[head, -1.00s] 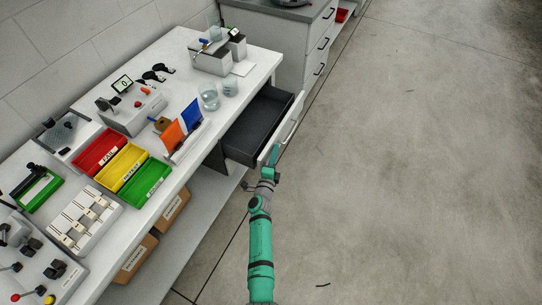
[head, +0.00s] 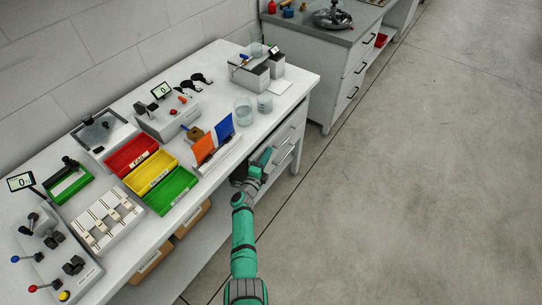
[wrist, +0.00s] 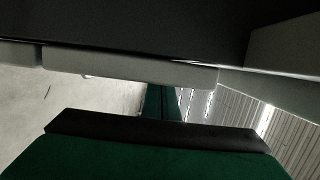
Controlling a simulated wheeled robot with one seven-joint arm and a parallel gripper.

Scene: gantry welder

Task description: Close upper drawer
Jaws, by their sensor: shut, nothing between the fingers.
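The upper drawer (head: 291,128) sits under the right end of the white workbench. My arm hides part of the front there. In the wrist view the shut fingers (wrist: 161,102) are just below a pale horizontal panel edge, which I cannot identify for sure.
The white workbench (head: 222,168) carries red, yellow and green bins (head: 160,176), glass beakers (head: 244,108) and orange and blue cards (head: 205,147). A grey drawer cabinet (head: 340,75) stands beyond. The floor (head: 400,190) to the right is clear.

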